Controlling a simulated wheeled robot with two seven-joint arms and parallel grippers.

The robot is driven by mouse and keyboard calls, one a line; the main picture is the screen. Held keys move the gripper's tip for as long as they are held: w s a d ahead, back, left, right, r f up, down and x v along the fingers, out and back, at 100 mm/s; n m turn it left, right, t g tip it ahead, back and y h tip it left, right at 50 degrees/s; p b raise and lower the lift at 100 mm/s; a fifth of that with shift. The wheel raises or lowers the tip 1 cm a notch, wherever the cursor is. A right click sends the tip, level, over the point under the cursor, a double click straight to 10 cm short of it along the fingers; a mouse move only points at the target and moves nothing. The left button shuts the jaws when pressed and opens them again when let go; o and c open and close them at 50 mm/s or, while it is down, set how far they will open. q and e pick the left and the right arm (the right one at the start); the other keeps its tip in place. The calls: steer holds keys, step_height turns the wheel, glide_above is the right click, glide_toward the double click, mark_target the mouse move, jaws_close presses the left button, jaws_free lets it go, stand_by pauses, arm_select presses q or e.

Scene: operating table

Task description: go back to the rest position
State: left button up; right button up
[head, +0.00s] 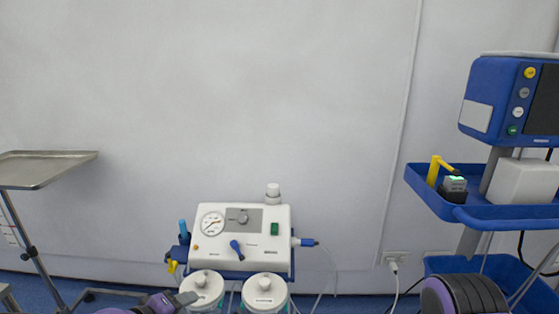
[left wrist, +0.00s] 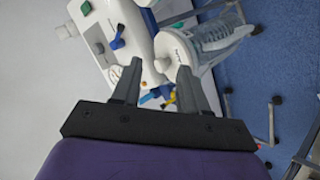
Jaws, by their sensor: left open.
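My left gripper (left wrist: 158,80) is open in the left wrist view, with two grey fingers apart and nothing between them that it grips. In the head view part of my left gripper (head: 184,299) shows at the bottom edge, just in front of the white suction unit (head: 262,243). The unit has a round gauge, a blue lever and two white-lidded canisters. The left canister lid (head: 205,282) is close beside the gripper; I cannot tell whether they touch. My right gripper is out of view; only a dark rounded part of my right arm shows at the lower right.
A steel tray stand (head: 45,168) is at the left. A blue trolley (head: 470,212) with a monitor (head: 497,98) is at the right. A wall outlet (head: 396,257) has a cable plugged in. The wall behind is bare. Wheeled stand legs show in the left wrist view.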

arm_select(q)
steer(key=s+a+f+n+g+y, duration=0.1)
steer(key=s+a+f+g+y, duration=0.15)
steer(key=s+f, duration=0.4)
steer(key=s+a+f+n+g+y, duration=0.1)
steer(key=s+a+f+y, duration=0.3)
steer(key=f, duration=0.4)
steer(key=s+f+m+g, duration=0.1)
steer(key=s+f, duration=0.2)
steer(key=s, duration=0.3)
steer(key=s+a+f+m+g+p, duration=0.1)
steer(key=s+f+m, duration=0.1)
steer(key=s, duration=0.4)
steer(key=s+f+m+g+y, duration=0.1)
steer(key=s+f, duration=0.2)
steer(key=s, duration=0.4)
steer(key=shift+a+f+p, duration=0.2)
steer(key=shift+f+p, duration=0.1)
steer(key=shift+g, duration=0.25)
